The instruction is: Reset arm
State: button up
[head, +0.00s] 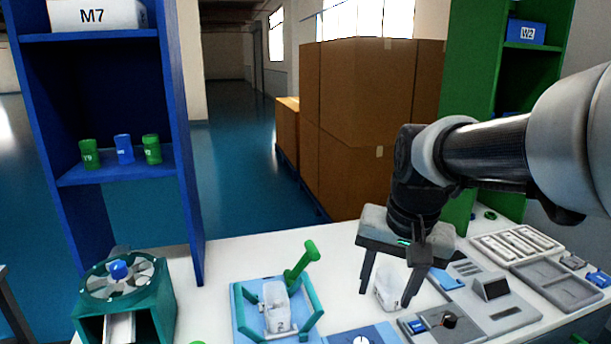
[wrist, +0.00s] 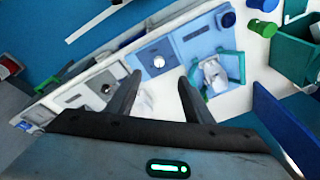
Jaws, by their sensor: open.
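My gripper (head: 386,286) hangs over the right-middle of the white table, pointing down. Its two dark fingers are spread apart, and nothing is clamped between them. In the wrist view, the open fingers (wrist: 158,82) show with a white part (wrist: 145,103) between and below them. In the head view, that small white part (head: 387,292) appears between the fingers; I cannot tell its exact distance from them.
A blue fixture (head: 243,314) with green clamp handles holds another white part (head: 276,306). A green box with a fan-like top (head: 120,275) stands at left. Grey trays (head: 556,287) and panels lie at right. Blue (head: 190,190) and green (head: 468,95) shelves flank the table.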

jog(key=s+n+t, duration=0.3)
jog(key=s+n, duration=0.1)
jog(key=s, duration=0.7)
notch_tip(320, 180, up, 13)
jog(key=p, duration=1.2)
jog(key=shift+s+p, duration=0.3)
jog(key=shift+s, duration=0.05)
